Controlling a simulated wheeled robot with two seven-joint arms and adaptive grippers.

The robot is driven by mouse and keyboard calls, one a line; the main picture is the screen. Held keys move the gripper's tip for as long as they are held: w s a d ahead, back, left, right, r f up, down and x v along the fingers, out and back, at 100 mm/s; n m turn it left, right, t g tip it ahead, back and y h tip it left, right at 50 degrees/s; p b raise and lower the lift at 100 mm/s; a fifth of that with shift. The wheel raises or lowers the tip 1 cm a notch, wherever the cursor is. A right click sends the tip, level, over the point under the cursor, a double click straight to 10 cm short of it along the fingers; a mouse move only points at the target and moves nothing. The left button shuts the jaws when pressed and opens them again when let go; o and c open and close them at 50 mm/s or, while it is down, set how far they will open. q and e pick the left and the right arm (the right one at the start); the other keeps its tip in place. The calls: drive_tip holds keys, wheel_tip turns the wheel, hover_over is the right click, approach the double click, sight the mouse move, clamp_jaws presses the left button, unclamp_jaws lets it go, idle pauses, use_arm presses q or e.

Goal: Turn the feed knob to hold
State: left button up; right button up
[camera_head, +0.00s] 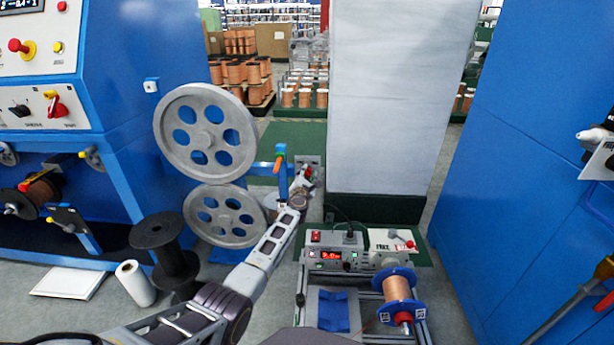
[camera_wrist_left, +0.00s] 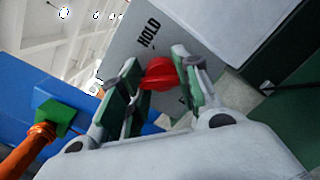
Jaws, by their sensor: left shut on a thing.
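The red feed knob (camera_wrist_left: 160,74) shows in the left wrist view on a grey panel (camera_wrist_left: 135,32). The word HOLD is printed on the panel above the knob; another label below it is mostly hidden by a finger. My left gripper (camera_wrist_left: 159,80) is shut on the knob, one green-padded finger on each side. In the head view my left gripper (camera_head: 304,184) is at the small grey panel beside the blue post (camera_head: 283,178), right of the two large grey pulleys (camera_head: 206,140). My right gripper is not in view.
An orange-and-green handle (camera_head: 280,158) is close left of my left gripper. A bench unit (camera_head: 330,255) with a red display and a copper spool (camera_head: 397,289) stands in front. A white column (camera_head: 395,100) rises behind. Blue machines flank both sides.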

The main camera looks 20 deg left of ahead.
use_arm(q)
drive_tip(key=shift+m, duration=0.3)
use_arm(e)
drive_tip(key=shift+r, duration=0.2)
use_arm(q)
drive_tip(key=shift+d+m+p, duration=0.1)
drive_tip(key=shift+m+p, duration=1.05)
drive_tip(key=shift+m, duration=0.05)
drive_tip(key=m+g+p, duration=0.1)
drive_tip(key=m+p, duration=0.3)
drive_tip(key=m, duration=0.3)
drive_tip(key=shift+f+m, duration=0.1)
drive_tip(key=shift+m, duration=0.2)
drive_tip(key=shift+f+m+y+p, duration=0.1)
drive_tip(key=shift+m+y+p, duration=0.2)
drive_tip(key=shift+m+p, duration=0.65)
drive_tip(key=shift+f+m, duration=0.1)
drive_tip(key=shift+m, duration=1.25)
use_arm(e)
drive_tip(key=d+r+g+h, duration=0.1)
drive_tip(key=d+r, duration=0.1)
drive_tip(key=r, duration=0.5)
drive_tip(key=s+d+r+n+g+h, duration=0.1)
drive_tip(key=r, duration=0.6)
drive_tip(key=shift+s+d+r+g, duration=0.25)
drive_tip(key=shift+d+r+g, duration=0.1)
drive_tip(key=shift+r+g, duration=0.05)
